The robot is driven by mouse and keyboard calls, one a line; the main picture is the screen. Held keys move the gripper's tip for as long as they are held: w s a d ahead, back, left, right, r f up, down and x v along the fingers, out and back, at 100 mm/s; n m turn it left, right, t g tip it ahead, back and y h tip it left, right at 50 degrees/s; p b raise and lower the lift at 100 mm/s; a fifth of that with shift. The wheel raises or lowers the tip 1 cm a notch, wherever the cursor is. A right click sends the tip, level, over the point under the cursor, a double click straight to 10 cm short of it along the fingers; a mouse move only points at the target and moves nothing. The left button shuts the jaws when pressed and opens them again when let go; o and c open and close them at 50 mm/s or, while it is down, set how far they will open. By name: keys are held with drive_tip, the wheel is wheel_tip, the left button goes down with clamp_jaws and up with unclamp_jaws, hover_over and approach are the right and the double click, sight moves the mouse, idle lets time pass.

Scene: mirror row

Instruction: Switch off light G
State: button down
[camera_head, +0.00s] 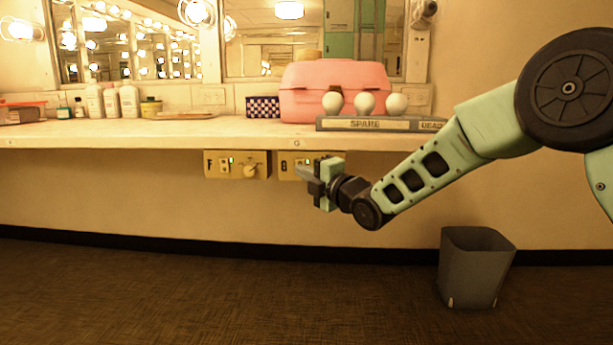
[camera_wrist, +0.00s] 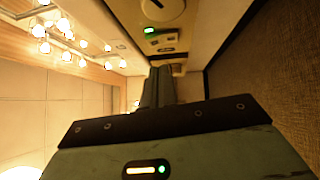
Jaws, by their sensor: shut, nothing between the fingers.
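The G control box (camera_head: 289,166) is on the wall under the counter, below a small G label (camera_head: 296,143) on the counter edge. My gripper (camera_head: 304,173) is in front of it and hides its right part, including most of its controls. The gripper's fingers are together with nothing between them. In the wrist view the closed fingers (camera_wrist: 160,84) point away from the camera, close to a pale panel (camera_wrist: 165,34) with a lit green lamp (camera_wrist: 149,30) and a round knob. I cannot tell whether the fingers touch a switch.
The F box (camera_head: 237,165), with a green lamp and a knob, is just left of G. The counter (camera_head: 150,133) overhangs both, carrying bottles, a pink case (camera_head: 330,85) and a bulb rack (camera_head: 365,124). A grey bin (camera_head: 474,268) stands at right.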

sight(297, 163)
drive_tip(key=shift+w+d+b, duration=0.15)
drive_tip(key=shift+w+b, duration=0.15)
drive_tip(key=shift+w, duration=0.95)
drive_tip(key=shift+w+r, duration=0.1)
drive_tip(key=shift+r, duration=0.05)
drive_tip(key=shift+w+r, duration=0.15)
